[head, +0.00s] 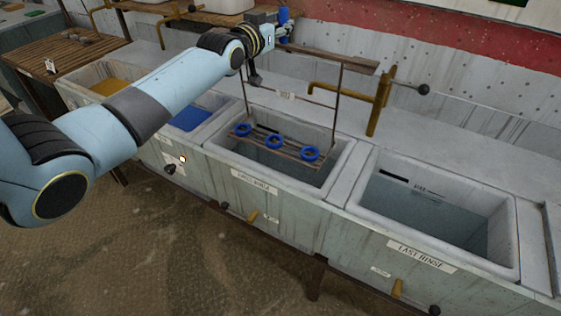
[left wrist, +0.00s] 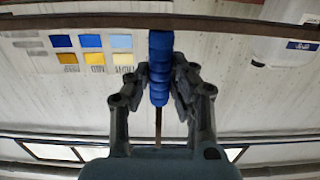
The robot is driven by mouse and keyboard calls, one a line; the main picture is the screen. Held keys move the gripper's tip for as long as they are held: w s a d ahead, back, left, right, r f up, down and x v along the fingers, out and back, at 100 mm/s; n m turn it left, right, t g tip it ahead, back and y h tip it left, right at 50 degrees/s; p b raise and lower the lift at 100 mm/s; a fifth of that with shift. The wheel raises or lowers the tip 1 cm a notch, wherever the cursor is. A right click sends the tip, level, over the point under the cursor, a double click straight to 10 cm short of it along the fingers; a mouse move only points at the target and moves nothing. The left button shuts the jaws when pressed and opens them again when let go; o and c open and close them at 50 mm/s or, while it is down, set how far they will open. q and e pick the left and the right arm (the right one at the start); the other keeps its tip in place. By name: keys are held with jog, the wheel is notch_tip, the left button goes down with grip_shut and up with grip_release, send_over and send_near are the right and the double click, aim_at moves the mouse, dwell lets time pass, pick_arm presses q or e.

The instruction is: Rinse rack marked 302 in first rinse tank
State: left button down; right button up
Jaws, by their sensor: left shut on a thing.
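My left gripper (head: 278,28) is shut on the blue ribbed grip of the rack; the left wrist view shows both fingers (left wrist: 160,85) closed around this grip (left wrist: 160,55). My right gripper is not in view.
The last rinse tank (head: 508,235) is at the right. A brass tap (head: 379,103) stands behind the rinse tanks, close to the rack's right side. A slatted wooden board (head: 60,52) lies far left.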

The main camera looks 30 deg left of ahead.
pick_arm(q)
notch_tip(320, 180, down, 14)
jog(key=b, duration=1.2)
jog(key=shift+f+b, duration=0.2)
jog(key=shift+b, duration=0.15)
jog(key=shift+r, duration=0.1)
jog(key=shift+s+d+p, duration=0.1)
jog(key=shift+s+p, duration=0.65)
jog(key=shift+p, duration=0.3)
